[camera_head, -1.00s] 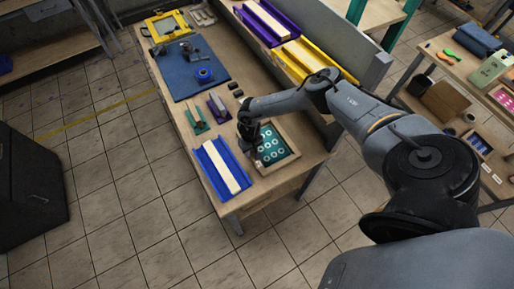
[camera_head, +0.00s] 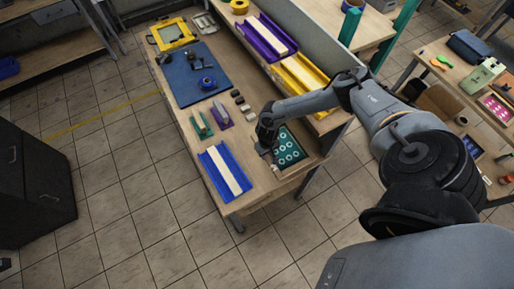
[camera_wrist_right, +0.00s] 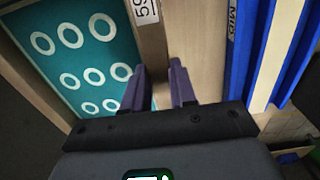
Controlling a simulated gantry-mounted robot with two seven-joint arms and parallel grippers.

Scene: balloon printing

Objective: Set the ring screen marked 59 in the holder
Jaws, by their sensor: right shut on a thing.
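The ring screen marked 59 is a teal sheet with white rings in a wooden frame, at the bench's near right corner in the head view (camera_head: 290,147). It fills the upper left of the wrist view (camera_wrist_right: 75,62), its 59 label partly cut off at the top. My right gripper (camera_head: 266,150) is at the frame's left side. In the wrist view its purple fingers (camera_wrist_right: 158,75) are shut on that wooden side. I cannot tell how far the frame is off the bench. A yellow frame (camera_head: 152,40), possibly the holder, stands at the far left. My left gripper is not in view.
A blue channel tray (camera_head: 211,174) with a pale strip lies left of the screen. Small green and purple tools (camera_head: 221,115) and dark blocks (camera_head: 240,101) lie behind it. A blue mat (camera_head: 185,85) carries a dark fixture. Purple and yellow trays (camera_head: 302,75) line the right side.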

